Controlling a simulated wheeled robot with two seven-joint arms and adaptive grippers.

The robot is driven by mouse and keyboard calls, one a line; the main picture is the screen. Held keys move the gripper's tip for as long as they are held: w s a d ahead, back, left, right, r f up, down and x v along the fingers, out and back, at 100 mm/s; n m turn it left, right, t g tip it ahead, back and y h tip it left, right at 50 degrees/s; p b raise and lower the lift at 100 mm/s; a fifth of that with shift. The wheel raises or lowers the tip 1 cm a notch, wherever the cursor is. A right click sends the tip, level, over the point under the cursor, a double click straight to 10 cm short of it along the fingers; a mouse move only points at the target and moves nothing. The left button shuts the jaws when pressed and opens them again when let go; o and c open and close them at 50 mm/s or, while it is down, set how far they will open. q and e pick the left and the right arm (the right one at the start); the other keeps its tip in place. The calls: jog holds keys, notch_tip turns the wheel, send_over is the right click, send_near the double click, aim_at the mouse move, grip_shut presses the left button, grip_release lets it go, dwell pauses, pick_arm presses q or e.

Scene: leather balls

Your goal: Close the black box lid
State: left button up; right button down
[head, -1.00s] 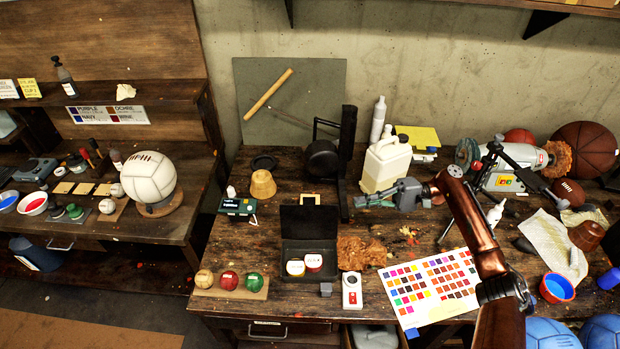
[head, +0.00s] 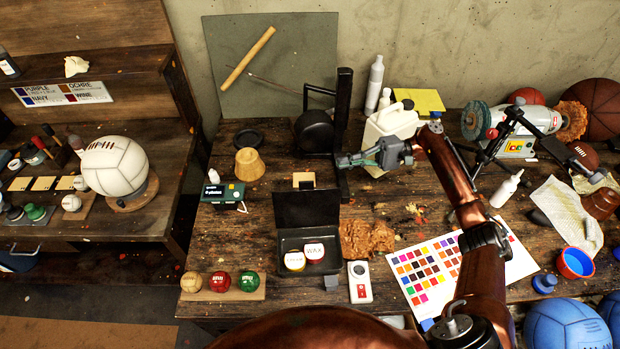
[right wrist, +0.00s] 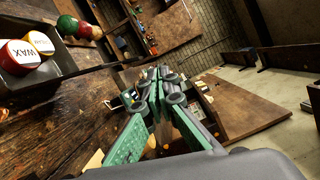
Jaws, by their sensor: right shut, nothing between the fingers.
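The black box (head: 284,240) stands on the workbench with its lid (head: 307,208) raised upright at the back. In the right wrist view the box wall (right wrist: 72,64) shows at the upper left with the tins. My right gripper (head: 342,161) is shut and empty, above the bench, behind and to the right of the lid, apart from it. Its closed fingers (right wrist: 158,75) also show in the right wrist view. My left gripper is not in view.
A brown fuzzy clump (head: 367,238) lies right of the box, with a white device (head: 360,282) in front of it. A black stand (head: 344,130) rises close behind my right gripper, near a white jug (head: 388,126). Three small balls (head: 220,282) sit on a board at front left.

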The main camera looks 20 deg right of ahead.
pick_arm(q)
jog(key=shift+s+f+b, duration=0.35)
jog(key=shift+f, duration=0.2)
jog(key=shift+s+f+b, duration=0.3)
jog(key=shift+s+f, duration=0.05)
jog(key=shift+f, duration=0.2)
pick_arm(e)
jog(key=a+f, duration=0.4)
jog(key=a, duration=0.6)
jog(key=shift+w, duration=0.2)
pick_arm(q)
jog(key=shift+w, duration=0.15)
pick_arm(e)
jog(key=shift+s+a+r, duration=0.1)
